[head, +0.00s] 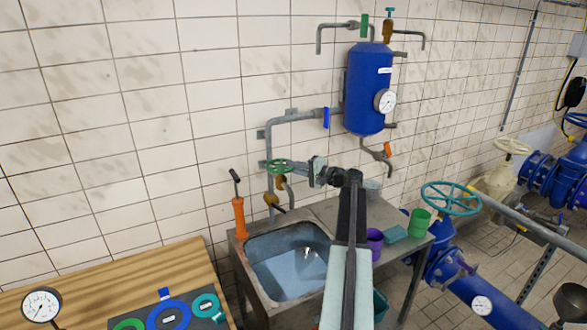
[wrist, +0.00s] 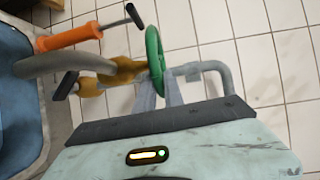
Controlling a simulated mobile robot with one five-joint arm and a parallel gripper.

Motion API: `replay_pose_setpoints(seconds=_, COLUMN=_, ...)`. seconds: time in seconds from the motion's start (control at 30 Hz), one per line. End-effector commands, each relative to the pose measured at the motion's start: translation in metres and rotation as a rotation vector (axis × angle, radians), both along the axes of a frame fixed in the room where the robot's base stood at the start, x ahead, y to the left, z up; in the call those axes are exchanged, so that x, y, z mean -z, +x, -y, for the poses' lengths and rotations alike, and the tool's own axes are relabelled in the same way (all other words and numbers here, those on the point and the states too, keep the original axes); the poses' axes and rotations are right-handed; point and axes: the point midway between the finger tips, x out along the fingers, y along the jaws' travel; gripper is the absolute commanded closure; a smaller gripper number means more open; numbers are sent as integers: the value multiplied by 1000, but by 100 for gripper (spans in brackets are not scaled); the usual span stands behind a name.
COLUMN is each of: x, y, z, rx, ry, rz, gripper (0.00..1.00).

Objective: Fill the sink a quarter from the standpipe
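The metal sink (head: 262,242) stands against the tiled wall, with bluish water or a blue-looking bottom inside; I cannot read the level. Its edge also shows at the left of the wrist view (wrist: 50,100). The grey standpipe (head: 290,118) comes off the wall behind the sink, with brass fittings and a green handwheel (head: 279,166). In the wrist view the green handwheel (wrist: 155,60) stands edge-on just beyond my fingers, its lower rim between them. My gripper (wrist: 159,88) also shows in the head view (head: 312,172), right of the wheel. Whether its fingers touch the rim is unclear.
An orange-handled pump (head: 239,216) stands at the sink's left corner. A blue tank (head: 366,90) hangs above right. Purple (head: 375,241) and green (head: 419,222) cups stand on the drainboard. A wooden bench (head: 150,270) is front left; blue pipework with a teal wheel (head: 451,198) is right.

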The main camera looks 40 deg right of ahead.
Motion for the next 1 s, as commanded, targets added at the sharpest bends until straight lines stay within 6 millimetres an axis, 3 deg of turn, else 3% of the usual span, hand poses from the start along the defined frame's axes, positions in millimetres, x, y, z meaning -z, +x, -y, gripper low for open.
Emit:
replay_pose_setpoints(seconds=0.17, x=0, y=2, z=3, rx=-20, ry=0, rz=-1, gripper=100)
replay_pose_setpoints(seconds=0.6, x=0, y=15, z=15, rx=-357, ry=0, rz=-2, gripper=100)
replay_pose_setpoints(seconds=0.97, x=0, y=13, z=13, rx=-385, ry=1, rz=-2, gripper=100)
replay_pose_setpoints(seconds=1.0, x=0, y=13, z=13, rx=-385, ry=1, rz=-2, gripper=84)
